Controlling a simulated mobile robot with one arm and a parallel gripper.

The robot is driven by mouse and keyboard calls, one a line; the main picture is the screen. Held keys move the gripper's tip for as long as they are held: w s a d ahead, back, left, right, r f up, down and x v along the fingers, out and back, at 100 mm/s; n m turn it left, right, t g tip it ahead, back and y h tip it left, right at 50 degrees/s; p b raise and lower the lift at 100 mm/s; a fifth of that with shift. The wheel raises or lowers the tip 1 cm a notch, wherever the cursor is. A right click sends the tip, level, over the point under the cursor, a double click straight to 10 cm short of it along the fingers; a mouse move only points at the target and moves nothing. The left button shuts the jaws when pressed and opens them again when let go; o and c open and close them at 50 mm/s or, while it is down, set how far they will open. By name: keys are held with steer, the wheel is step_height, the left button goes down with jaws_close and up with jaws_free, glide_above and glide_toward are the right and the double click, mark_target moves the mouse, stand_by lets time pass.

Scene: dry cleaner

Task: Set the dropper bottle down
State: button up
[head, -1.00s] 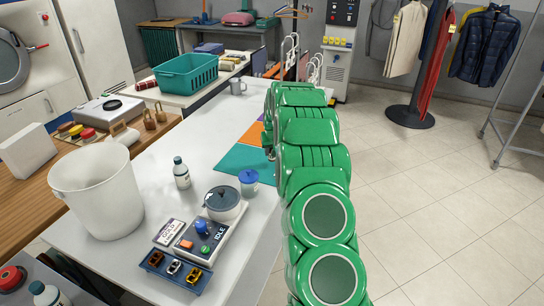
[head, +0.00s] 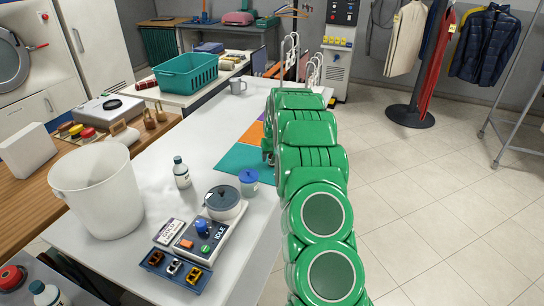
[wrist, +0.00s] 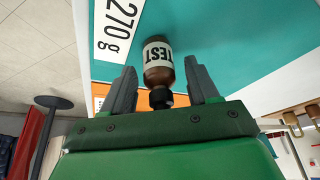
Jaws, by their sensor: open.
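The dropper bottle (wrist: 158,72) is brown with a black cap and a white label reading TEST. In the wrist view it lies between the two grey fingers of my gripper (wrist: 160,68), its cap toward the palm. The fingers are spread, with a visible gap on each side of the bottle. Behind it are a teal area and an orange area (wrist: 140,104); whether its base touches the surface I cannot tell. In the head view my green arm hides the bottle and most of the gripper, beside the teal mat (head: 237,160).
A white 270 g sign (wrist: 118,25) is close to the bottle. On the white table (head: 150,165) stand a white bucket (head: 100,195), a white bottle (head: 181,173), a blue-lidded jar (head: 249,182), a device with a round pot (head: 225,205) and a mug (head: 237,87). The table's middle is clear.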

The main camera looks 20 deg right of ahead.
steer(key=shift+r, duration=0.15)
steer(key=d+v, duration=0.1)
steer(key=v, duration=1)
steer(key=s+a+r+g, duration=0.1)
steer(key=s+a+r, duration=0.3)
steer(key=s+a, duration=0.3)
steer(key=s+a+r+n+g+y, duration=0.1)
steer(key=s+a+r, duration=0.3)
steer(key=s, duration=0.4)
steer(key=s+a+r+g, duration=0.1)
steer(key=s+a+r, duration=0.45)
steer(key=s, duration=0.25)
steer(key=s+a+g, duration=0.1)
steer(key=s+a, duration=0.2)
steer(key=s, duration=1.4)
steer(key=s+a+n+g, duration=0.1)
steer(key=s+a, duration=0.3)
steer(key=s, duration=1.4)
steer(key=shift+s+a+g, duration=0.3)
steer(key=shift+a+g, duration=0.05)
steer(key=shift+g, duration=0.35)
